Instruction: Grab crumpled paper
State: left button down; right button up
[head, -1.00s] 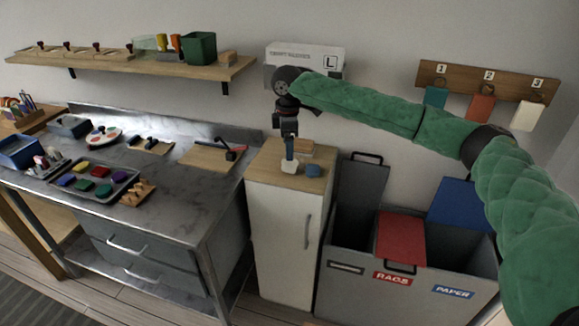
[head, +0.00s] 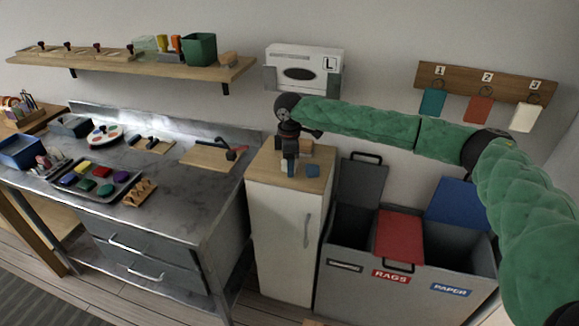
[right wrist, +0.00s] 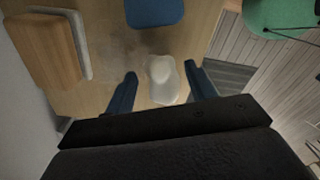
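The crumpled paper is a small white lump (right wrist: 162,78) on the wooden top of the narrow cabinet, seen in the right wrist view. My right gripper (right wrist: 160,88) is open, with one blue finger on each side of the lump and a gap on both sides. In the head view, my right gripper (head: 289,166) points down over the cabinet top and mostly hides the lump. My left gripper is in neither current view.
A blue block (head: 312,171) sits beside the gripper on the cabinet top (head: 270,168). Right of the cabinet stands a grey bin with a red lid (head: 400,236) and a blue lid (head: 458,205). A glove box (head: 305,68) hangs behind.

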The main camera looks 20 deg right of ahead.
jog(key=c, duration=0.6)
jog(key=shift+o, duration=0.2)
jog(key=shift+r, duration=0.1)
